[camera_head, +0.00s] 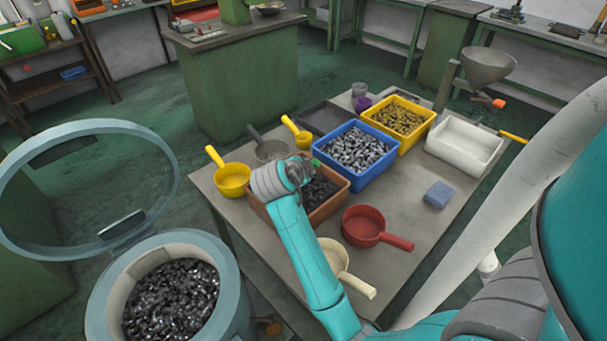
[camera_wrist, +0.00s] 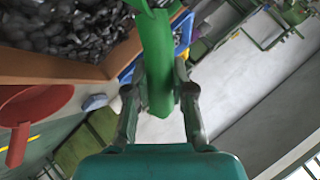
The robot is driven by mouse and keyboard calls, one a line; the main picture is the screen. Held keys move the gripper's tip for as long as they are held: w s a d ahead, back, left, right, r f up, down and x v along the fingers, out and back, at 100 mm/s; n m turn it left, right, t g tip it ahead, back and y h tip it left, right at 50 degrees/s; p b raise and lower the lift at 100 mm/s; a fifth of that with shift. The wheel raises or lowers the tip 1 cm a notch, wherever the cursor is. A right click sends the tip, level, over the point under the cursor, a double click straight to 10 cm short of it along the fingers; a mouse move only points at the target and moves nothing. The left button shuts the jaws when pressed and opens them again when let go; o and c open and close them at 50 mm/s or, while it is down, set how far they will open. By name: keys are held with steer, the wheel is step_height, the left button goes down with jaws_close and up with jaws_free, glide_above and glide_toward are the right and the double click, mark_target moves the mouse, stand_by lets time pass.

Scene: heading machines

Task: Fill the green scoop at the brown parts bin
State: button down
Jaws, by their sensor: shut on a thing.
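The brown parts bin (camera_head: 333,208) stands on the table and holds dark metal parts; my arm hides part of it. In the wrist view its wall (camera_wrist: 75,70) and the dark parts (camera_wrist: 60,25) fill the upper left. My gripper (camera_wrist: 160,92) is shut on the handle of the green scoop (camera_wrist: 155,45), with a finger on each side. The scoop's bowl is mostly cut off at the top edge, so its contents cannot be seen. In the head view my gripper (camera_head: 300,168) is over the bin, and only a small green bit of the scoop (camera_head: 316,163) shows.
A blue bin (camera_head: 375,178) and a yellow bin (camera_head: 424,133) stand behind. A red scoop (camera_head: 364,226), a cream scoop (camera_head: 335,258) and a blue block (camera_head: 438,194) lie nearby. A white tray (camera_head: 487,155) is at right. A drum of parts (camera_head: 225,265) stands left.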

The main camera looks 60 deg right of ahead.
steer(key=shift+m+t, duration=0.3)
steer(key=shift+m, duration=0.1)
steer(key=shift+s+d+r, duration=0.1)
steer(key=shift+s+r, duration=0.1)
steer(key=shift+r, duration=0.85)
steer(key=shift+s+d+r, duration=0.1)
steer(key=shift+s+r, duration=0.1)
steer(key=shift+r, duration=0.9)
steer(key=shift+s+r, duration=0.2)
steer(key=shift+r, duration=0.85)
steer(key=shift+s, duration=0.1)
